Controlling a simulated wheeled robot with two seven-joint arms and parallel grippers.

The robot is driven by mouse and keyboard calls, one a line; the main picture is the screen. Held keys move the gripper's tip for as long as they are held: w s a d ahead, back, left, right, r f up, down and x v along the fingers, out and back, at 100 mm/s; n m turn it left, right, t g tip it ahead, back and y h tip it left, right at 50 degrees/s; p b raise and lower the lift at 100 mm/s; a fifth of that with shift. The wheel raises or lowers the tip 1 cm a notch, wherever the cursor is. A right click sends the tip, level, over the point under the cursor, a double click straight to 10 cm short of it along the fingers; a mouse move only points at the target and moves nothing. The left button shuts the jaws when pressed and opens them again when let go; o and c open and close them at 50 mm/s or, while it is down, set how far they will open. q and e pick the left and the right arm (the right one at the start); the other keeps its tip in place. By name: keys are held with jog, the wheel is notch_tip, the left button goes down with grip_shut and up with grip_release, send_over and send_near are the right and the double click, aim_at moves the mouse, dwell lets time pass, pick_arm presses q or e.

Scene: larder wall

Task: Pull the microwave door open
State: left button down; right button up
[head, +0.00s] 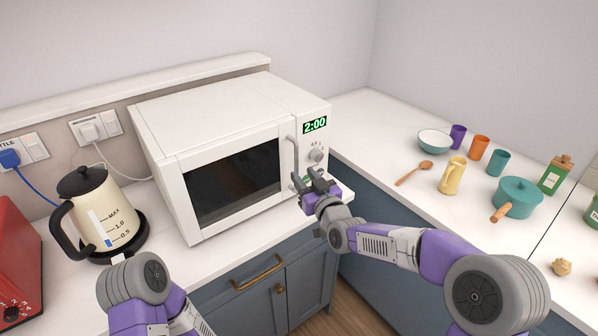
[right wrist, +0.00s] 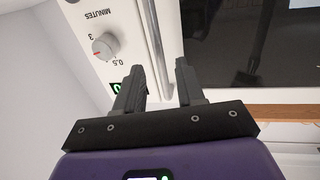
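The white microwave (head: 215,110) stands on the counter at the left of the head view, with its dark-windowed door (head: 235,182) shut. A vertical bar handle (head: 292,150) runs down the door's right edge, and it also shows in the right wrist view (right wrist: 154,40). My right gripper (head: 306,178) is at the handle's lower end, with its fingers apart. In the right wrist view the handle lies between the two open fingers (right wrist: 160,72); whether they touch it I cannot tell. My left arm shows at the lower left, but its gripper is out of view.
A kettle (head: 104,208) stands left of the microwave, near a red appliance (head: 14,262). The right counter holds a bowl (head: 434,142), wooden spoon (head: 413,174), yellow jug (head: 452,177), several cups and a teal pot (head: 516,198). The counter before the door is clear.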

aim_at(297, 169)
jog(key=shift+x, duration=1.9)
grip_shut()
